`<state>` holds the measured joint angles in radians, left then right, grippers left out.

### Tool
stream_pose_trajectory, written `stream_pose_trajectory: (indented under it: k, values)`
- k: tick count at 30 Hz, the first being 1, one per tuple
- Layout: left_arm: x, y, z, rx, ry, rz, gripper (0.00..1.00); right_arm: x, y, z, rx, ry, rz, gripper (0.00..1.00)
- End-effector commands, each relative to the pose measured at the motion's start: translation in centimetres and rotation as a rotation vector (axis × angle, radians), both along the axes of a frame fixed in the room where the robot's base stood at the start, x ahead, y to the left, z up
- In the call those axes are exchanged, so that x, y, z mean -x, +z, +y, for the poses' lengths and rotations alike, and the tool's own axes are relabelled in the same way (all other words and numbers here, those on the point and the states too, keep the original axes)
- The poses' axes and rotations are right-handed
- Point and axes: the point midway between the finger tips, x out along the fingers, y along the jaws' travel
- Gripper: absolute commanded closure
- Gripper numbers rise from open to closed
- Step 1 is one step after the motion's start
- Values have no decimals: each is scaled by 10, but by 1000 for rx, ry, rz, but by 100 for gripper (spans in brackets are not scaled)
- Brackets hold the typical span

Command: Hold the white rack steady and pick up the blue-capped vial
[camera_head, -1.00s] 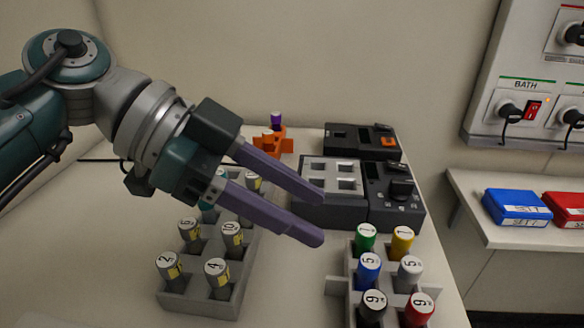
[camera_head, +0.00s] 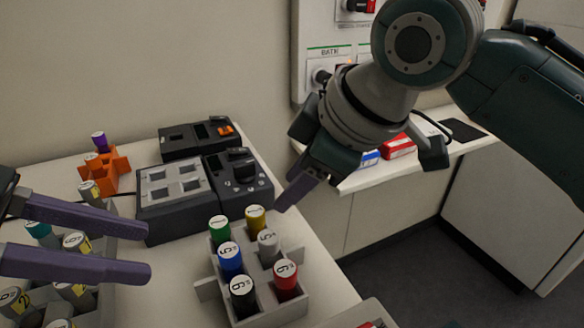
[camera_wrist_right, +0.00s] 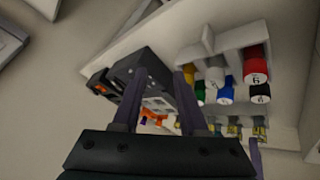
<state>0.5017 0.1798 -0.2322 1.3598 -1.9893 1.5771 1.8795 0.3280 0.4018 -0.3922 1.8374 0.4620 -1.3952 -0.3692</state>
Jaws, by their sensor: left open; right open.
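The white rack (camera_head: 262,312) stands near the table's front right edge, holding several vials with coloured caps. The blue-capped vial (camera_head: 230,258) stands upright in its left row, between the green and black caps. Its cap also shows in the right wrist view (camera_wrist_right: 223,96), partly covered by nearby caps. My left gripper (camera_head: 148,249) is open and empty, left of the white rack and apart from it. My right gripper (camera_head: 284,200) is open and empty, above and beyond the rack's right side; one finger hides the other in the head view. Both fingers show in the right wrist view (camera_wrist_right: 163,68).
A dark device with a grey block (camera_head: 175,185) stands behind the white rack. An orange holder (camera_head: 105,170) with a purple-capped vial stands at the back left. Floor lies beyond the table's right edge.

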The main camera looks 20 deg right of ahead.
Motion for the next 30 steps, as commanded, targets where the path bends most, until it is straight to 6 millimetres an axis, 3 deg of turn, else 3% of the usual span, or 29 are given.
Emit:
stream_pose_trajectory:
  k: [3, 8, 12, 17, 22, 30]
  values:
    - [0, 0, 0, 0, 0, 0, 50, -10, 16, 20, 85, 217, 51, 57]
    - [0, 0, 0, 0, 0, 0, 50, -11, 33, 27, 202, 450, 138, 57]
    - [0, 0, 0, 0, 0, 0, 50, 18, 37, 23, 313, 605, 306, 57]
    - [0, 0, 0, 0, 0, 0, 50, 37, 39, 14, 381, 682, 417, 57]
    - [0, 0, 0, 0, 0, 0, 50, 41, 23, 12, 391, 692, 439, 57]
    - [0, 0, 0, 0, 0, 0, 50, 41, -26, 12, 390, 692, 439, 57]
